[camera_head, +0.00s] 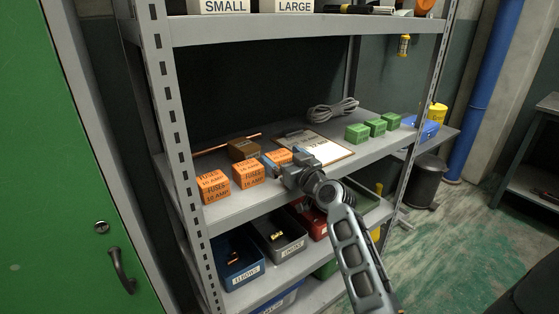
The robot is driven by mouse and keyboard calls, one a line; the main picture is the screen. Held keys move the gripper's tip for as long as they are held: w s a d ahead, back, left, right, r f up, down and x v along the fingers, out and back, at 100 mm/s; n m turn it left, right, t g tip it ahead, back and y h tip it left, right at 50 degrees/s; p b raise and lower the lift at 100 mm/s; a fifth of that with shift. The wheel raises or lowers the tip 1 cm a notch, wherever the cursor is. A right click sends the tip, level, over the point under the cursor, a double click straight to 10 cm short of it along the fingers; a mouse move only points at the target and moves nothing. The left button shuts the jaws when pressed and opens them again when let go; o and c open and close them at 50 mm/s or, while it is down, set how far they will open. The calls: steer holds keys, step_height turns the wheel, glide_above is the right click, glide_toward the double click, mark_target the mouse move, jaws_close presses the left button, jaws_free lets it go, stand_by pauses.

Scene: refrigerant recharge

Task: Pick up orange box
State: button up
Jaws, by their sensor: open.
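Several orange fuse boxes stand on the middle shelf. The left orange box (214,186) is at the shelf's left front, marked "FUSES 10 AMP". A second orange box (248,172) is to its right. A third orange box (279,157) is further right and partly hidden behind my gripper. My gripper (270,163) is open, reaching over the shelf from the right, close to the second and third boxes. Its fingers are small here, and I cannot tell whether they touch a box.
A brown box (242,149) stands behind the orange boxes. A clipboard (326,151), coiled cable (332,110) and green boxes (376,127) are to the right. Bins, including a grey bin (279,240), fill the lower shelf. A metal post (176,110) rises at the left.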

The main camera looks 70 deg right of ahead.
steer(key=shift+x, duration=1)
steer(key=c, duration=1.1)
